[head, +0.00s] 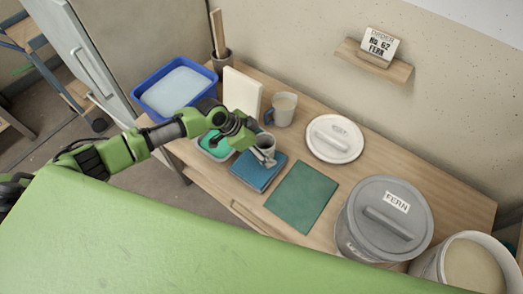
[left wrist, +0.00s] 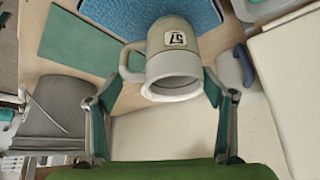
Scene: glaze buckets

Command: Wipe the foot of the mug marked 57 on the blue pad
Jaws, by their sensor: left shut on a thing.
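The mug marked 57 (left wrist: 175,45) is pale grey with a white label and a handle on its left in the left wrist view. Its open mouth faces that camera. My left gripper (head: 263,158) is shut on this mug, with one finger on each side of it in the left wrist view (left wrist: 160,92). In the head view the mug (head: 266,142) is at the blue pad (head: 255,176), over its back part. The pad also shows beyond the mug in the left wrist view (left wrist: 120,17). The mug's foot is hidden, so I cannot tell whether it touches the pad.
A second mug (head: 284,109) with a blue handle stands behind. A green mat (head: 301,197), a white lid (head: 334,138) and a lidded FERN bucket (head: 362,240) are to the right. A teal tray (head: 214,149) and a blue tub (head: 176,92) are to the left.

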